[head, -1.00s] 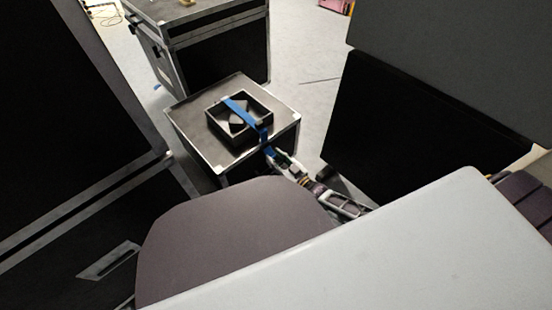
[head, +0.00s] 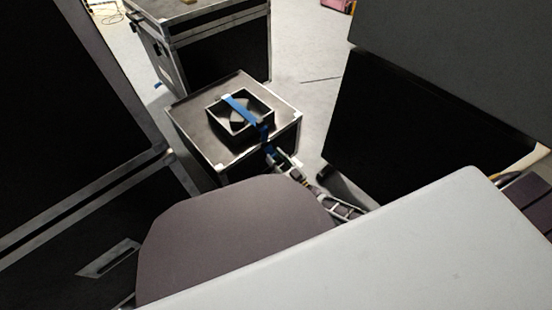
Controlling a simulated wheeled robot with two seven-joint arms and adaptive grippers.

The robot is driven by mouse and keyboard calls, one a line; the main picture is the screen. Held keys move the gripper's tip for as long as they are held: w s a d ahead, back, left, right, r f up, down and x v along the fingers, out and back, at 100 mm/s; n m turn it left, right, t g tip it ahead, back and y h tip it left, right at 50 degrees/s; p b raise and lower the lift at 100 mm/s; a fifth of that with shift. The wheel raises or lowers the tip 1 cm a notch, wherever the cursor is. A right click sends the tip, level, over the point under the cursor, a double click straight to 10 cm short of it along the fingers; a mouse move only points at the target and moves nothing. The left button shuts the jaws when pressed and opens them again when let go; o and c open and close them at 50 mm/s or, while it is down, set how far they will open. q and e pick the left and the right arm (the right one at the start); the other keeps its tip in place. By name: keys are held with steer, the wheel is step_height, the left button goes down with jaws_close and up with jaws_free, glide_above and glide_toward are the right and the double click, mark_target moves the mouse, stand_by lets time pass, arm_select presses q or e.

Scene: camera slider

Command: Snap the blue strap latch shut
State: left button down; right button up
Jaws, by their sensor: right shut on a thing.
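The blue strap (head: 242,110) lies across an open black square frame (head: 218,124) on top of a flight case (head: 196,131) with metal edges. The strap runs over the frame's near right side and down beside it. My right gripper (head: 270,152) is at the case's near right edge, shut on the lower end of the strap. The latch itself is too small to make out, and the gripper hides part of the strap end. My left gripper is not in view.
A larger black flight case (head: 215,53) stands behind. Dark cases rise close on the left (head: 60,120), and a big black panel (head: 420,130) stands on the right. Grey floor (head: 308,60) is free between the rear case and the panel.

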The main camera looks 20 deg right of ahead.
steer(key=o, duration=0.9)
steer(key=shift+s+f, duration=0.1)
steer(key=shift+s, duration=0.05)
steer(key=v, duration=1.1)
steer(key=shift+s+d, duration=0.2)
steer(key=shift+s, duration=0.1)
